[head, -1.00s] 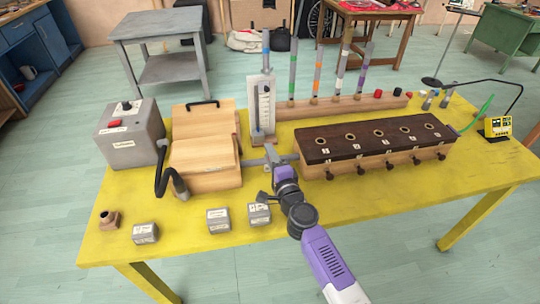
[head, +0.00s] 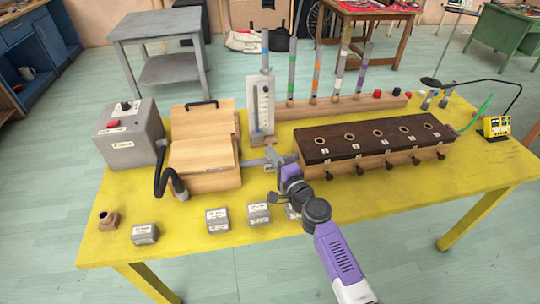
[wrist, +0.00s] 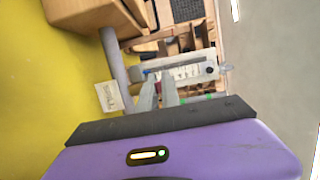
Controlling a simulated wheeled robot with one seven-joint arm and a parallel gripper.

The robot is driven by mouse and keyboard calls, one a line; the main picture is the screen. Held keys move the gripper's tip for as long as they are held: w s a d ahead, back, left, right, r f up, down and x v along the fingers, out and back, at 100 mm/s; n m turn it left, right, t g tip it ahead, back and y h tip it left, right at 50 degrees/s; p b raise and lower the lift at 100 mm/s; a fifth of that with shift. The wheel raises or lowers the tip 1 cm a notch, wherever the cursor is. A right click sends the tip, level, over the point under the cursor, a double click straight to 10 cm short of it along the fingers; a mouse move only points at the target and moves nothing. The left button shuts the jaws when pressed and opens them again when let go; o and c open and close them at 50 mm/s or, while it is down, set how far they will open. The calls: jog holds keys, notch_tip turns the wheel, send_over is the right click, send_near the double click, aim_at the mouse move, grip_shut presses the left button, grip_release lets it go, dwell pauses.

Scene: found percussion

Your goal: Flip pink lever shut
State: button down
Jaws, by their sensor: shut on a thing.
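My gripper (head: 272,158) is at the grey pipe (head: 251,162) that runs between the wooden bellows (head: 205,180) and the long wooden chest (head: 375,160). The pink lever is mostly hidden by my gripper. In the wrist view a small pinkish-red patch (wrist: 185,87) shows beside the fingertips (wrist: 160,88). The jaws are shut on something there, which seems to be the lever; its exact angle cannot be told. The pipe (wrist: 115,65) also shows in the wrist view, left of the fingers.
A gauge board (head: 261,106) with a clear tube stands just behind my gripper. Small grey blocks (head: 217,220) lie along the front of the yellow table (head: 400,208). The table's front right is clear.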

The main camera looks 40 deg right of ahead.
jog(key=shift+s+d+n+y+b, duration=0.1)
jog(key=shift+n+y+b, duration=0.2)
jog(key=shift+y, duration=0.25)
jog(key=shift+s+d+n+y+b, duration=0.1)
jog(key=shift+n+y+b, duration=0.05)
jog(key=shift+n+y, duration=0.35)
jog(key=shift+t, duration=0.3)
jog(key=c, duration=1.6)
grip_release()
jog(key=shift+o, duration=0.2)
jog(key=s+a+b, duration=0.1)
jog(key=s, duration=0.6)
jog(key=shift+s+a, duration=0.2)
jog(key=shift+s, duration=0.1)
